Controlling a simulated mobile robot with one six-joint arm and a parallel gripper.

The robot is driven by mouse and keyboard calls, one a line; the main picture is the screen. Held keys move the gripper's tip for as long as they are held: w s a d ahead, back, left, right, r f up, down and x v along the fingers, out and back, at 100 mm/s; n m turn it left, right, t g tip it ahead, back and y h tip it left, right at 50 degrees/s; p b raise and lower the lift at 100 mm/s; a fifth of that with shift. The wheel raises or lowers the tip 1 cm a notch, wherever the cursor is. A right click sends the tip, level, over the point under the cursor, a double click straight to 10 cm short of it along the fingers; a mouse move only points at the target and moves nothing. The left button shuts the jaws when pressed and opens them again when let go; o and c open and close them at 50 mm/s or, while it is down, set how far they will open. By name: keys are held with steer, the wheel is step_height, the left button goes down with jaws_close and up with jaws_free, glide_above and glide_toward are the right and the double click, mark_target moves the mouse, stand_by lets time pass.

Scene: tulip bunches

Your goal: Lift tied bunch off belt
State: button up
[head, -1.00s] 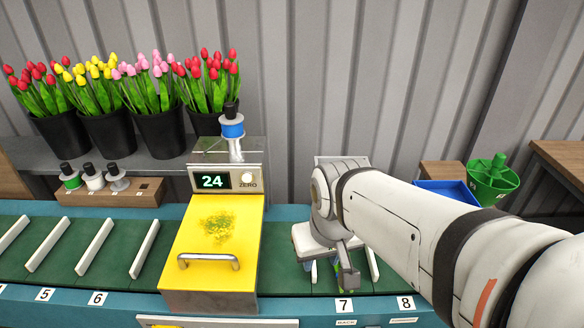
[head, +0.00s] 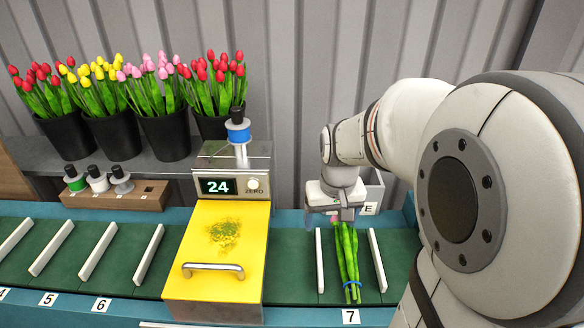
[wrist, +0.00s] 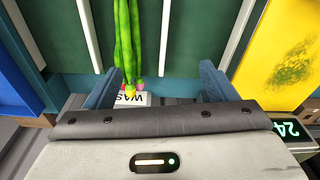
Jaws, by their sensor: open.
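The tied bunch (head: 346,258) of green stems with a blue tie (head: 352,284) lies on the green belt (head: 290,265) between two white dividers, just above label 7. Its flower end lies partly under my gripper (head: 338,214) in the head view. In the wrist view the bunch (wrist: 124,40) runs from the top edge down to a few small flower heads near the word WAS. My gripper (wrist: 160,84) is open and empty there, its fingers apart, with the flower end nearer the left finger. The tie is not visible in the wrist view.
The yellow scale box (head: 232,240) with a handle and a display reading 24 stands left of the bunch. A grey bin (head: 373,188) sits behind my gripper. White dividers (head: 377,260) flank the bunch. Buckets of tulips (head: 165,135) stand at the back left.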

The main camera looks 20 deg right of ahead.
steer(key=m+g, duration=0.1)
steer(key=m, duration=0.1)
glide_above(345, 228)
step_height(345, 228, down, 9)
steer(key=shift+a+r+p, duration=0.1)
steer(key=shift+r+p, duration=0.1)
steer(key=shift+p, duration=0.15)
steer(key=shift+w+f, duration=0.1)
steer(key=shift+f, duration=0.25)
steer(key=f, duration=0.7)
steer(key=shift+d+f+p, duration=0.15)
steer(key=shift+d+p, duration=0.05)
steer(key=shift+p, duration=0.15)
steer(key=c, duration=1)
